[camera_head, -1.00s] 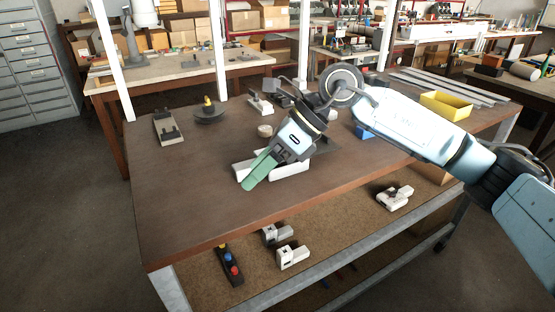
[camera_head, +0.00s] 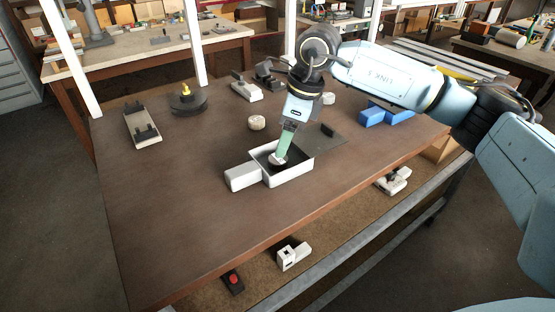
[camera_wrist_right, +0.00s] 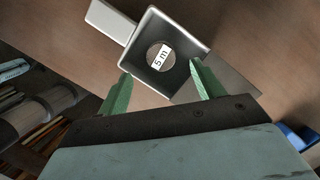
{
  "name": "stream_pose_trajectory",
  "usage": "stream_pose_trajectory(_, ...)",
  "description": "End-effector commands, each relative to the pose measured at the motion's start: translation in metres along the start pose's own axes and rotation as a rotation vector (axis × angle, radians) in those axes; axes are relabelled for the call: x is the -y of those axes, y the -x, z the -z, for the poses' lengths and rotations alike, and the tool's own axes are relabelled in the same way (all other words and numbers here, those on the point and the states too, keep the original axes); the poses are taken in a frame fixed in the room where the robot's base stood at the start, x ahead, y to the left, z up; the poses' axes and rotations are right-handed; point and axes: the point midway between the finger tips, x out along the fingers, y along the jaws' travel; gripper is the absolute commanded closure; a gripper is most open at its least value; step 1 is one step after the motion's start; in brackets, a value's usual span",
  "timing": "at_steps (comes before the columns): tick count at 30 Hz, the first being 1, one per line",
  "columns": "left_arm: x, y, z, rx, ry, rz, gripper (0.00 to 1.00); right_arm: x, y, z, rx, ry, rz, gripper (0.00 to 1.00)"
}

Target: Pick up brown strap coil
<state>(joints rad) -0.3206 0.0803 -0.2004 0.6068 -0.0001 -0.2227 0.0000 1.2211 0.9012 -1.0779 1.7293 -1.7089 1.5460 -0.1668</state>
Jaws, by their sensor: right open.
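A round brownish coil with a white "5 m" label (camera_wrist_right: 160,57) lies in a white open-topped box with a dark inside (camera_wrist_right: 128,62). In the head view the box (camera_head: 293,172) stands on the brown table, and the coil is mostly hidden there, with a pale label showing. My right gripper (camera_head: 281,154) points down at the box, its green fingers over its inside. In the right wrist view the fingers (camera_wrist_right: 162,74) are open and apart, with the coil ahead between them and nothing held. My left gripper is not in view.
A white block (camera_head: 243,177) adjoins the box's left side, and a dark flat plate (camera_head: 323,136) lies to its right. A blue bin (camera_head: 385,115) stands at the right. The front left of the table is clear.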

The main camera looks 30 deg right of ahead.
Motion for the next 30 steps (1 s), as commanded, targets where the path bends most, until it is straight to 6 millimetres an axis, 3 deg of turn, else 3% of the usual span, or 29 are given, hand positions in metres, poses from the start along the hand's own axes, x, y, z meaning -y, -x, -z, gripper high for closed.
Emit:
stream_pose_trajectory(10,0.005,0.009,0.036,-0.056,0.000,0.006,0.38,-0.001,-0.035,0.003,-0.002,-0.001,-0.003,0.33)
stream_pose_trajectory(15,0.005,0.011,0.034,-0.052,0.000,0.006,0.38,-0.001,-0.056,0.003,0.000,0.000,-0.001,0.33)
stream_pose_trajectory(23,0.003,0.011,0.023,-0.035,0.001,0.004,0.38,0.000,-0.061,0.003,0.001,0.000,0.000,0.33)
stream_pose_trajectory(30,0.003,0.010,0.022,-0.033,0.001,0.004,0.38,0.000,-0.060,0.003,0.001,0.000,0.000,0.61)
